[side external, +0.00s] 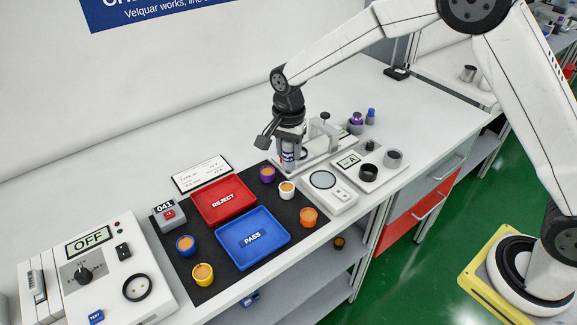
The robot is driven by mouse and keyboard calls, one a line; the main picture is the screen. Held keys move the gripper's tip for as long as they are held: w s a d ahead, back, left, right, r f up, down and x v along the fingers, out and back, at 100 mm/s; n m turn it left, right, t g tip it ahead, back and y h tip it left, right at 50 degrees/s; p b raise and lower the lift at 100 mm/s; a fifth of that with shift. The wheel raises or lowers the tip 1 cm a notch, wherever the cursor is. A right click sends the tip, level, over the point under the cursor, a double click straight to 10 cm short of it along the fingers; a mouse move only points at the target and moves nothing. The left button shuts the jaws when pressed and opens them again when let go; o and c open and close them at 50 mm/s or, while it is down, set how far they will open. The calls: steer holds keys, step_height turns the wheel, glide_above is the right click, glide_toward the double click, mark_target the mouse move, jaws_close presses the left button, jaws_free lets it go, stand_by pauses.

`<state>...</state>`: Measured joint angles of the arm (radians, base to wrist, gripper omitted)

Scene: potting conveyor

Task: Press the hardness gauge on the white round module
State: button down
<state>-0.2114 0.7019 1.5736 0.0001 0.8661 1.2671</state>
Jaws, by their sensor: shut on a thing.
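The white round module (287,190), a small white cup with an orange-tan top, stands on the dark mat near its upper right part. My gripper (290,143) points down behind it, in front of a metal stand. It is shut on a slim upright thing with white, blue and red markings, which looks like the hardness gauge (288,156). The gauge's lower end is close to the stand's base; I cannot tell whether it touches. The gauge is apart from the white module in the picture. The fingers partly hide the gauge's top.
Purple (267,174), orange (308,217), blue (186,245) and yellow (203,274) modules stand on the dark mat (188,286). A red REJECT tray (223,214) and blue PASS tray (252,260) lie between them. A scale (327,194) and metal stand (322,149) are close by.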

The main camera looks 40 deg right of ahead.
mark_target(287, 168)
steer(key=shift+w+a+f, duration=0.1)
steer(key=shift+w+a, duration=0.05)
steer(key=shift+a, duration=0.1)
steer(key=shift+f, duration=0.15)
steer(key=shift+f, duration=2)
steer(key=shift+f, duration=0.8)
stand_by(2.1)
steer(key=shift+r, duration=3.05)
